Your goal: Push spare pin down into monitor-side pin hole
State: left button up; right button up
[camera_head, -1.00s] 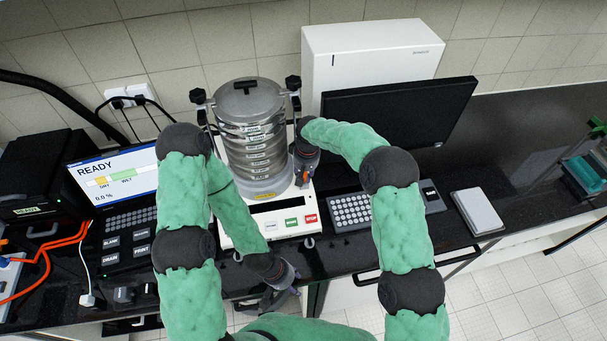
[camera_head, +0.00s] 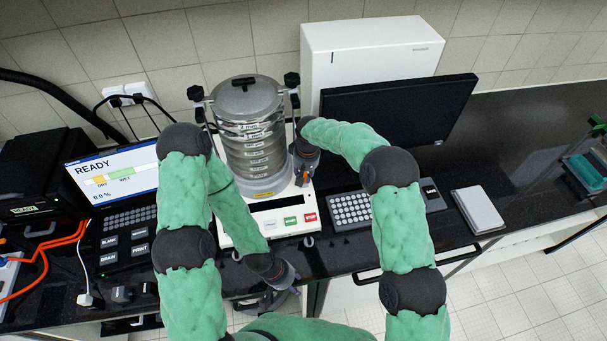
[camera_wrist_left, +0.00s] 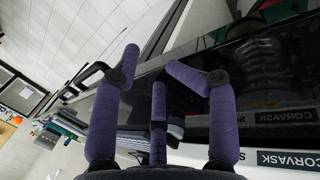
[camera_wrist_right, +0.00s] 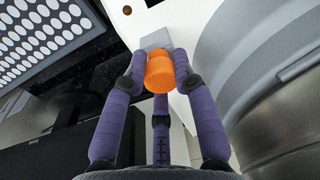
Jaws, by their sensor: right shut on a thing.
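The orange spare pin (camera_wrist_right: 158,72) is between the fingertips of my right gripper (camera_wrist_right: 155,68), which is shut on it. Its lower end is hidden, so I cannot tell whether it sits in a hole. In the head view the pin is a small orange patch (camera_head: 304,176) beside the sieve stack, on the monitor side of the white shaker base (camera_head: 240,236). The pin hole under it is not visible. A small dark round spot (camera_wrist_right: 127,10) shows on the white surface. My left gripper (camera_wrist_left: 150,62) is open and empty, low in front of the counter.
The clamped sieve stack (camera_head: 255,150) stands close left of my right gripper. The black monitor (camera_head: 400,112) and keyboard (camera_head: 350,211) are to the right. A READY display (camera_head: 110,178) is at the left.

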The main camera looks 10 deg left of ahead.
pick_arm(q)
jog(key=shift+f+b, duration=0.35)
jog(key=shift+f, duration=0.05)
pick_arm(e)
jog(key=shift+f, duration=0.1)
dwell(0.7)
jog(key=o, duration=1)
jog(key=shift+o, duration=0.2)
jog(key=shift+w+a+r+p, duration=0.15)
jog(key=shift+r+p, duration=0.25)
jog(key=shift+r, duration=0.5)
jog(key=shift+s+a+r+p, duration=0.1)
jog(key=shift+r+p, duration=0.25)
jog(key=shift+r, duration=0.5)
pick_arm(q)
jog(key=shift+r+p, duration=1.15)
jog(key=shift+r, duration=0.75)
pick_arm(e)
jog(key=shift+d+r, duration=0.15)
jog(key=shift+r, duration=2.6)
jog(key=shift+f, duration=0.1)
